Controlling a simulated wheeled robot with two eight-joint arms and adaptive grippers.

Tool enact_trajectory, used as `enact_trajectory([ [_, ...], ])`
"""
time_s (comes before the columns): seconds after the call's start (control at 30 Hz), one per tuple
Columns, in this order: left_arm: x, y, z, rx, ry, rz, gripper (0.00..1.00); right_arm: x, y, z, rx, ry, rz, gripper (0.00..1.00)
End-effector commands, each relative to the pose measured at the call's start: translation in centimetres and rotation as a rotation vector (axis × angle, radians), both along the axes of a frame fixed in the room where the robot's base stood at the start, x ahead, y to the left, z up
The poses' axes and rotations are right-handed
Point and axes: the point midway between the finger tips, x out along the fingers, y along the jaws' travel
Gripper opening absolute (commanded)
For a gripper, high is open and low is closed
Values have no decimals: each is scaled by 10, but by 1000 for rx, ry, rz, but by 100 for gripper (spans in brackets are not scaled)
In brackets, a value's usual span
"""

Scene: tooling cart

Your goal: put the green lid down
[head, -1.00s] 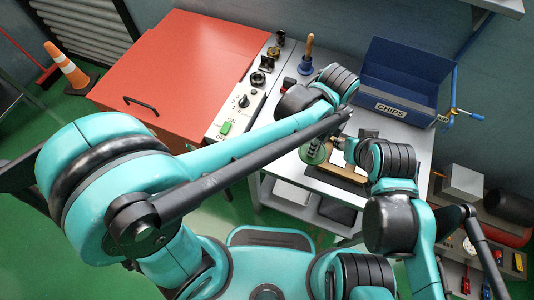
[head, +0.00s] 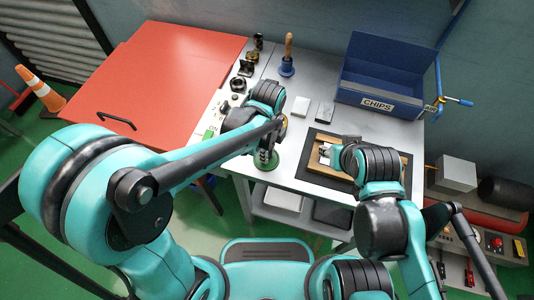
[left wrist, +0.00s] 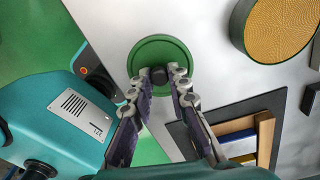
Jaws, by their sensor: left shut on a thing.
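The green lid (left wrist: 147,48) is round with a black knob (left wrist: 159,75). My left gripper (left wrist: 166,78) is shut on the knob, one finger on each side. In the head view the lid (head: 264,164) hangs below my left gripper (head: 266,150), at the front left edge of the grey table (head: 285,160). I cannot tell whether it touches the table top. My right gripper (head: 324,150) is over the wooden tray (head: 314,160) on its dark mat; its fingers are too small to read.
A tan disc with a green rim (left wrist: 285,25) is on the table beyond the lid. A blue CHIPS bin (head: 385,70) stands at the back right, a brush with a wooden handle (head: 288,55) at the back. A red-topped cabinet (head: 165,75) is left. Two small plates (head: 301,106) lie mid-table.

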Motion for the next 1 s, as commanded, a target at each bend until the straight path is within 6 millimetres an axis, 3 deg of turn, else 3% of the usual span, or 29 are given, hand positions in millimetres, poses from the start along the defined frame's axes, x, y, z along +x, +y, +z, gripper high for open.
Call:
enact_trajectory([
  [0.27,0,0,-3,0,0,0,0,0,0,-2,0,0,0,40],
  [0.3,0,0,-2,0,0,0,25,0,0,-2,0,0,0,40],
  [0.37,0,0,-1,0,0,0,38,0,0,-1,0,0,0,40],
  [0.77,0,0,7,0,0,0,38,0,0,4,0,0,0,40],
  [1.0,1,0,55,0,0,0,38,0,0,24,0,0,0,40],
])
